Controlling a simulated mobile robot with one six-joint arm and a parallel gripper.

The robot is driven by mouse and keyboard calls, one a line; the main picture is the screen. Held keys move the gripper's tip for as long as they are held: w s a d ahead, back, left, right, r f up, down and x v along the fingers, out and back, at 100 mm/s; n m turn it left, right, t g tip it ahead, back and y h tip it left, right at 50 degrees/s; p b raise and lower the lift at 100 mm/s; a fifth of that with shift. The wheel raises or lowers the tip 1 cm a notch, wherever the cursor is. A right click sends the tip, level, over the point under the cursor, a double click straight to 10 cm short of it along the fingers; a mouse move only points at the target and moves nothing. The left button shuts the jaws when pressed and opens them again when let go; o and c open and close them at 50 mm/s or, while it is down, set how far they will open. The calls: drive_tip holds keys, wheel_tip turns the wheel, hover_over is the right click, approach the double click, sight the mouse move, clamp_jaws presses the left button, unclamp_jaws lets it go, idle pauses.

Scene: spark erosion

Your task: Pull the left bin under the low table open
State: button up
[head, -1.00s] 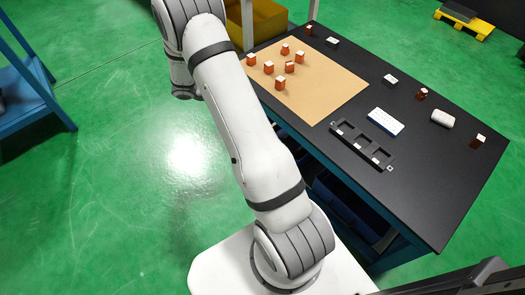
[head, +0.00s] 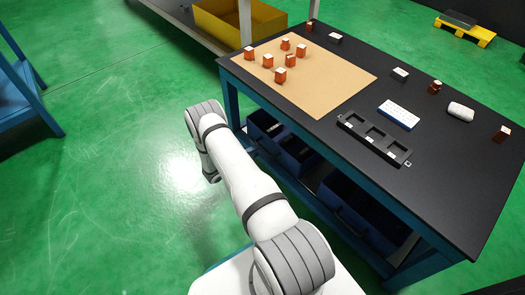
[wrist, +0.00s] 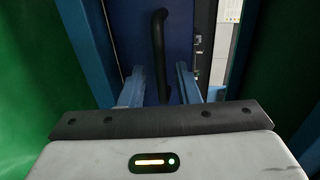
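The low table (head: 345,75) has a black top and blue legs, with dark blue bins under it. The left bin (head: 262,137) shows beside the table's front left leg, partly behind my arm. In the wrist view a blue bin front (wrist: 178,50) with an upright black bar handle (wrist: 158,45) faces me. My gripper (wrist: 160,90) is open, its two fingers on either side of the handle's lower part, with gaps on both sides. I cannot tell whether it touches the bin. The head view does not show the gripper; my arm hides it.
A middle bin (head: 299,158) and a wider right bin (head: 360,212) sit under the same table. Blue uprights flank the bin front in the wrist view. Orange blocks stand on a tan mat (head: 322,85) on the tabletop. Green floor (head: 110,190) is clear to the left.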

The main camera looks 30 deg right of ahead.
sight(263, 148)
drive_tip(key=b+x, duration=0.1)
drive_tip(key=x, duration=0.4)
drive_tip(key=shift+d, duration=0.1)
clamp_jaws()
idle(0.4)
